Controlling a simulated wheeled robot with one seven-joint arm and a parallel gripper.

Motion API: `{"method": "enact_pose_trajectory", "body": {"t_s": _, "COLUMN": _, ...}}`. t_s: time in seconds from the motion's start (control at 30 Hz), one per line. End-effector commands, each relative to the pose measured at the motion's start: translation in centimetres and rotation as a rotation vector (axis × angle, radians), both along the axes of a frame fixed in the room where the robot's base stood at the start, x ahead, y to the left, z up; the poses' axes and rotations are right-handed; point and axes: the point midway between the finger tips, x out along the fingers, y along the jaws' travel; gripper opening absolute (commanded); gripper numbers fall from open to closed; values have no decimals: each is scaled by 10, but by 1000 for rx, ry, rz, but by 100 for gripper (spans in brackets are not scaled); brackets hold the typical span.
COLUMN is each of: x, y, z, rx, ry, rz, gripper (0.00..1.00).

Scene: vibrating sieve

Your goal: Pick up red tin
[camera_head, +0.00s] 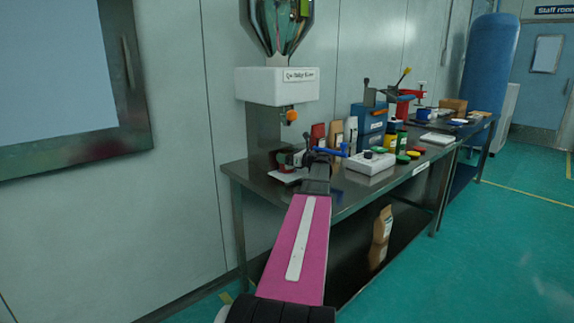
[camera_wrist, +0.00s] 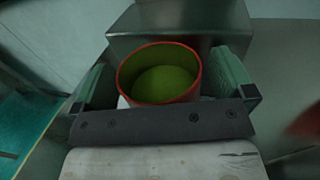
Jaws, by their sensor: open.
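The red tin (camera_wrist: 160,78) is open-topped, with a red rim and a green-looking inside. In the wrist view it stands upright between the two green fingers of my gripper (camera_wrist: 162,66). My gripper is open, with one finger on each side of the tin; I cannot tell whether either touches it.
The metal table (camera_head: 349,205) carries a white dispenser (camera_head: 277,86) with an orange nozzle above my gripper. To the right are a white box (camera_head: 370,166), a blue machine (camera_head: 369,125), bags and several small coloured containers. A paper bag (camera_head: 382,228) stands on the lower shelf.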

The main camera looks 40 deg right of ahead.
Motion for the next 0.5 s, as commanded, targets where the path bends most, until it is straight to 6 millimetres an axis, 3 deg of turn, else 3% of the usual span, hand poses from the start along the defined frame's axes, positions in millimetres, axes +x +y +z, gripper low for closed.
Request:
{"method": "enact_pose_trajectory", "body": {"t_s": 0.1, "x": -1, "y": 0, "z": 0, "rx": 0, "ry": 0, "rz": 0, "gripper": 100}}
{"method": "enact_pose_trajectory", "body": {"t_s": 0.13, "x": -1, "y": 0, "z": 0, "rx": 0, "ry": 0, "rz": 0, "gripper": 94}}
{"method": "enact_pose_trajectory", "body": {"t_s": 0.27, "x": -1, "y": 0, "z": 0, "rx": 0, "ry": 0, "rz": 0, "gripper": 51}}
{"method": "enact_pose_trajectory", "body": {"t_s": 0.3, "x": -1, "y": 0, "z": 0, "rx": 0, "ry": 0, "rz": 0, "gripper": 46}}
{"method": "enact_pose_trajectory", "body": {"t_s": 0.5, "x": -1, "y": 0, "z": 0, "rx": 0, "ry": 0, "rz": 0, "gripper": 41}}
